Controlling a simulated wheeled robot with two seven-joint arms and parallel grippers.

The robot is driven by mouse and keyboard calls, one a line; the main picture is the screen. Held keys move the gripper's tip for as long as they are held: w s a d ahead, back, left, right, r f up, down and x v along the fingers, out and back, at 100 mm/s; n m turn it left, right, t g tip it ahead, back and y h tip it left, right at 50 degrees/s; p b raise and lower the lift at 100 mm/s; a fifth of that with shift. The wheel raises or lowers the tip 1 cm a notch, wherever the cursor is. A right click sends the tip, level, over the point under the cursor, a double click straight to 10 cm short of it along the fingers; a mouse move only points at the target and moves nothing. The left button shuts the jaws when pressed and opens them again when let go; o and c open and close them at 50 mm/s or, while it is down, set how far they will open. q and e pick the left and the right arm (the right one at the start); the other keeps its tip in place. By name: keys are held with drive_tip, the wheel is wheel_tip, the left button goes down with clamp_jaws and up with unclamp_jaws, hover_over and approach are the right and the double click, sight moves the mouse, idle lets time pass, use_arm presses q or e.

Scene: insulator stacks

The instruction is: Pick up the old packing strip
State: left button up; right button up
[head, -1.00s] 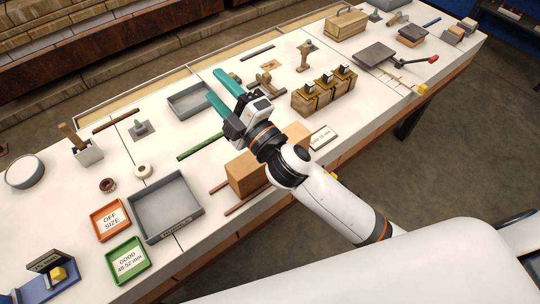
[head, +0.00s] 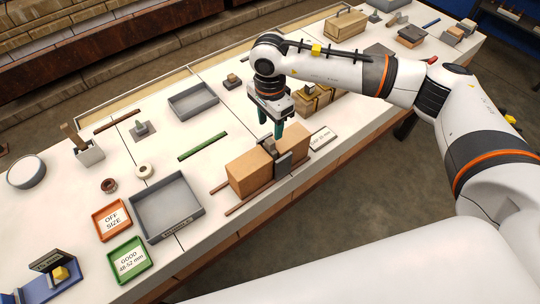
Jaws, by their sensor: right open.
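Several thin strips lie on the white bench, and I cannot tell for certain which is the old packing strip. A dark green strip (head: 203,146) lies in the middle. A brown strip (head: 116,122) lies at the upper left, and another brown strip (head: 248,198) lies along the front edge beside the wooden blocks. My right gripper (head: 271,124) points down with its teal fingers apart and empty. In the picture it is just above the grey metal fixture (head: 275,152) between the wooden blocks, right of the green strip. My left gripper is not in view.
The wooden blocks (head: 249,174) stand near the front edge. Grey trays (head: 166,207) (head: 193,100), an orange tray (head: 112,219) and a green tray (head: 127,260) lie around. A label plate (head: 322,138) is at the right. The bench around the green strip is clear.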

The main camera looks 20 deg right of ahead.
sight(270, 140)
wheel_tip(270, 140, down, 5)
drive_tip(key=shift+r+p, duration=0.15)
drive_tip(key=shift+p, duration=0.4)
wheel_tip(270, 140, down, 5)
drive_tip(key=shift+p, duration=1.15)
drive_tip(key=shift+w+f, duration=0.1)
drive_tip(key=shift+f, duration=0.1)
drive_tip(key=c, duration=0.9)
drive_tip(key=shift+o, duration=0.2)
drive_tip(key=shift+r, duration=0.15)
